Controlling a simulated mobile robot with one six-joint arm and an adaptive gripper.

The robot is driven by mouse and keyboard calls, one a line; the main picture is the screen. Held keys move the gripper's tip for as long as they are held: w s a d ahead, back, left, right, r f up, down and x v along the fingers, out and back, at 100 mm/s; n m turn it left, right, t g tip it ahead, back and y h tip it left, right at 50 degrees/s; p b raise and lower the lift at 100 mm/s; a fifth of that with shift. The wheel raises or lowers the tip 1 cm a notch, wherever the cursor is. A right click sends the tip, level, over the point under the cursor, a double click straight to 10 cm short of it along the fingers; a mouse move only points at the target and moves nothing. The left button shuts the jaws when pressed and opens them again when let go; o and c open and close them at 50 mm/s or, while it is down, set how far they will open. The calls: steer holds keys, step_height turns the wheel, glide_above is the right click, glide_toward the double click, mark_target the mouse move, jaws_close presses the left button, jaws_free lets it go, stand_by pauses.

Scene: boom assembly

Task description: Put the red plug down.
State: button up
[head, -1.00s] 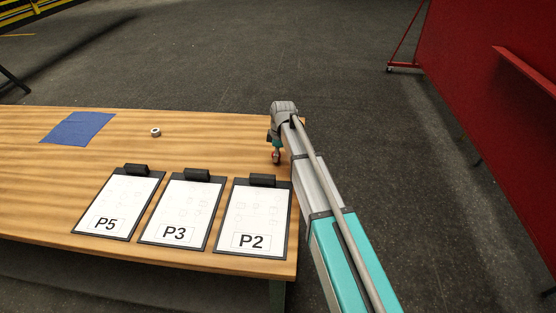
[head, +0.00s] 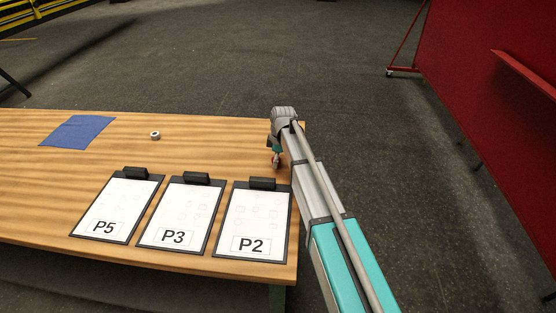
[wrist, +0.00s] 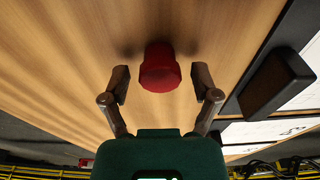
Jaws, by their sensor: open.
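The red plug (wrist: 160,68) stands on the wooden table (wrist: 80,60) in the wrist view, between the two fingers of my gripper (wrist: 161,85). The fingers are spread, with a gap on each side of the plug. In the head view my gripper (head: 276,160) points down near the table's right end, just behind the clipboard marked P2 (head: 252,222). There the plug is mostly hidden by the gripper, with only a little red showing.
Clipboards marked P3 (head: 181,213) and P5 (head: 117,208) lie left of P2. A blue cloth (head: 77,132) and a small pale ring-like part (head: 155,135) lie farther back. The table between them is clear. A red panel (head: 500,110) stands at the right beyond the floor.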

steer(key=shift+r, duration=0.15)
step_height(320, 180, up, 12)
steer(key=d+p, duration=0.1)
steer(key=p, duration=1.1)
steer(key=shift+d, duration=0.25)
stand_by(0.8)
steer(key=s+d+m+h, duration=0.1)
steer(key=s+d+m, duration=1.6)
steer(key=s+d, duration=0.5)
steer(key=s, duration=0.4)
steer(key=shift+m, duration=0.3)
